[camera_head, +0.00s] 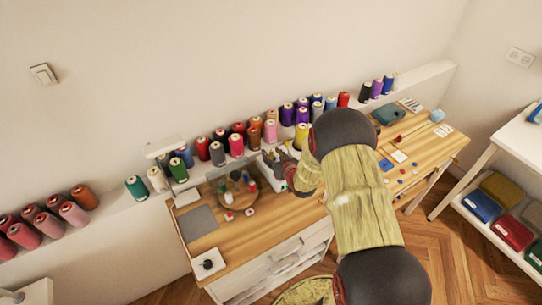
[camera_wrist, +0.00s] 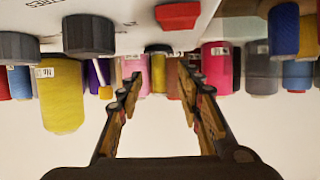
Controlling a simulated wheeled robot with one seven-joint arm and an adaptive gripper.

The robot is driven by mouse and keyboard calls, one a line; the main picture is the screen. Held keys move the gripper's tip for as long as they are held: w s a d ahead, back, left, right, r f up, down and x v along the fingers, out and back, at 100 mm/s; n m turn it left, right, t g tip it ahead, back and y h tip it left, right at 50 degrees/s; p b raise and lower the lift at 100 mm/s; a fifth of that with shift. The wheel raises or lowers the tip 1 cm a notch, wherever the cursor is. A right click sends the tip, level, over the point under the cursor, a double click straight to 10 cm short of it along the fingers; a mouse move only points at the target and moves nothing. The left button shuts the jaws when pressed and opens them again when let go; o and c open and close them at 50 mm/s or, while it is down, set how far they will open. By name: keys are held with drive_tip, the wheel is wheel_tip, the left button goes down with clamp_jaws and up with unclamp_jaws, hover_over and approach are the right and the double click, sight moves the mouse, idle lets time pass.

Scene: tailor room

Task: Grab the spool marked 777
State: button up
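Many coloured thread spools stand on a white ledge along the wall. No label can be read as 777. Near my gripper (camera_head: 281,161) in the head view are a pink spool (camera_head: 270,132), a yellow spool (camera_head: 301,136) and a magenta spool (camera_head: 236,146). The wrist view appears upside down. There my gripper (camera_wrist: 159,80) is open and empty, its fingers pointing at the spool row. A yellow spool (camera_wrist: 158,73) shows between the fingers, apart from them. A larger yellow spool (camera_wrist: 62,95) and a magenta spool (camera_wrist: 217,67) carry small unreadable labels.
A white machine with upside-down lettering (camera_wrist: 130,14), dark knobs (camera_wrist: 89,35) and a red part (camera_wrist: 178,16) lies close to the fingers in the wrist view. My arm hides part of the tabletop.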

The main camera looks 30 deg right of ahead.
drive_tip(key=shift+w+d+f, duration=0.1)
drive_tip(key=shift+w+f, duration=0.15)
drive_tip(key=shift+w, duration=0.4)
drive_tip(key=shift+c, duration=0.3)
drive_tip(key=c, duration=0.7)
drive_tip(key=shift+c, duration=0.2)
